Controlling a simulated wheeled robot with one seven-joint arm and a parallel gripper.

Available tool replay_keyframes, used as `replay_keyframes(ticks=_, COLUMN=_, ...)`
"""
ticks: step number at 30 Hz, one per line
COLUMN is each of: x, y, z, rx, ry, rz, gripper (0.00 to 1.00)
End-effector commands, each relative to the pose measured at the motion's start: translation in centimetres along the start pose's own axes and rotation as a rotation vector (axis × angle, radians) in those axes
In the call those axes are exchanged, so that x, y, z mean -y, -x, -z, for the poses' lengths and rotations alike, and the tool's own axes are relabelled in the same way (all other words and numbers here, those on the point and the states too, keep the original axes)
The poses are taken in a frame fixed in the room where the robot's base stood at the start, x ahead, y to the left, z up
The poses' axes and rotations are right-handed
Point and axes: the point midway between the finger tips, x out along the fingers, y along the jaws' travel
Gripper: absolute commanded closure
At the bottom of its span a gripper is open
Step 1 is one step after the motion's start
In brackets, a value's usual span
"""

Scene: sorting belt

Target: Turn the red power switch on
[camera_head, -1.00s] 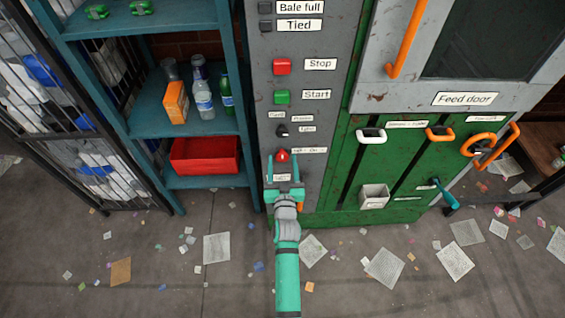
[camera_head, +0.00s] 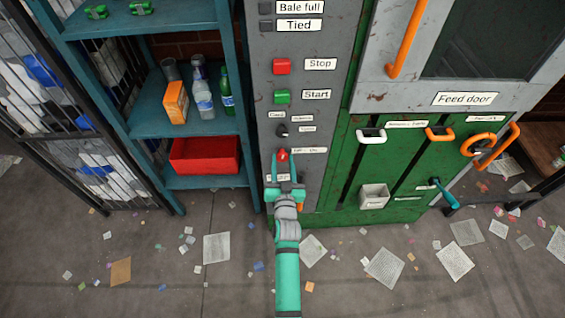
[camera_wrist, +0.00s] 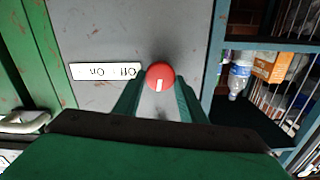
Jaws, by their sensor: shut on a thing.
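The red power switch (camera_head: 282,155) is a round knob low on the grey control panel. In the wrist view the red knob (camera_wrist: 160,76) shows a white pointer mark toward the bottom of the picture. The white "Off - On" label (camera_wrist: 104,71) is beside it and appears upside down there. My gripper (camera_head: 282,163) reaches up to the panel with its teal fingers on either side of the knob. In the wrist view my gripper (camera_wrist: 160,92) is shut on the knob. The exact finger contact is partly hidden.
Above on the panel are the green Start button (camera_head: 282,97), the red Stop button (camera_head: 281,66) and a small black selector (camera_head: 282,130). A blue shelf with a red bin (camera_head: 204,155) stands left. The green machine front (camera_head: 400,180) with handles is right. Paper scraps litter the floor.

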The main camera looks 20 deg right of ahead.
Motion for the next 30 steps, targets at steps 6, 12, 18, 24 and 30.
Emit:
replay_keyframes(ticks=6, x=0.00, y=0.02, z=-0.02, rx=0.000, ry=-0.186, rz=0.001, gripper=0.85)
replay_keyframes(ticks=12, x=-0.13, y=0.02, z=-0.04, rx=0.000, ry=-0.377, rz=0.001, gripper=0.85)
replay_keyframes(ticks=18, x=-0.18, y=0.02, z=-0.10, rx=0.000, ry=-0.568, rz=0.001, gripper=0.85)
replay_keyframes(ticks=24, x=-0.25, y=0.02, z=-0.15, rx=0.001, ry=-0.759, rz=0.001, gripper=0.85)
replay_keyframes(ticks=30, x=-0.31, y=0.02, z=-0.22, rx=0.001, ry=-0.949, rz=0.001, gripper=0.85)
